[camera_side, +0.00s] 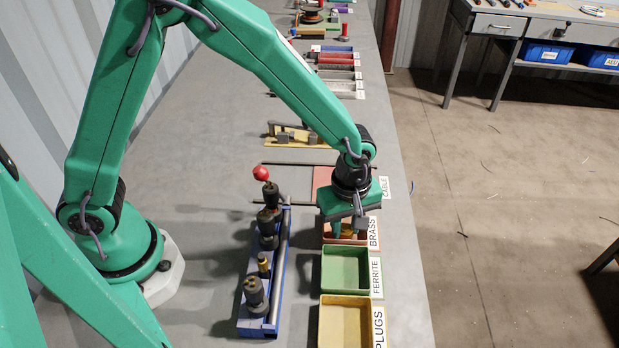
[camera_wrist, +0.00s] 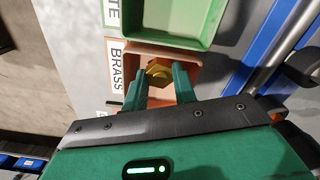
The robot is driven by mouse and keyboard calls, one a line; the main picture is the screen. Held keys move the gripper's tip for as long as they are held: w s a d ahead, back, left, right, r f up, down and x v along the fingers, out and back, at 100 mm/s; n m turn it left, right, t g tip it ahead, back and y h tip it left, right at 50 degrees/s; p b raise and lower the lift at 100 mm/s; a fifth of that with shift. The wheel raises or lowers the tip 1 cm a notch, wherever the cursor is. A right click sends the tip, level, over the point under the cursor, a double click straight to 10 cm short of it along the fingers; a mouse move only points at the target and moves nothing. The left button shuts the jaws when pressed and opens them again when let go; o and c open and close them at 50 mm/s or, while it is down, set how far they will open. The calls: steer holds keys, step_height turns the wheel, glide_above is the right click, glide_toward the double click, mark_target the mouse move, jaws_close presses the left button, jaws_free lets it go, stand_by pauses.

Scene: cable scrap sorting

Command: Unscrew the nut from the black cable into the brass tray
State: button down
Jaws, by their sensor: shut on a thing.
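My gripper (camera_wrist: 158,82) is shut on a brass-coloured nut (camera_wrist: 158,72), held between its two green fingertips. The gripper (camera_side: 348,228) is over the orange brass tray (camera_side: 330,240), pointing down. In the wrist view the nut shows against the inside of the brass tray (camera_wrist: 128,54); I cannot tell whether it touches the floor of the tray. A blue fixture (camera_side: 279,322) stands left of the trays, with black upright parts and a small black piece with a brass-coloured top (camera_side: 263,263). I cannot tell for sure whether that piece is the black cable.
The green ferrite tray (camera_side: 371,270) and the yellow plugs tray (camera_side: 345,298) stand in front of the brass tray. A reddish cable tray (camera_side: 320,178) lies behind. The bench left of the fixture is clear.

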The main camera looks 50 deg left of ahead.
steer(key=shift+f, duration=0.6)
stand_by(0.4)
steer(key=c, duration=1)
jaws_free()
steer(key=shift+c, duration=0.2)
steer(key=shift+r, duration=0.15)
steer(key=shift+r, duration=3.3)
steer(key=shift+r, duration=0.1)
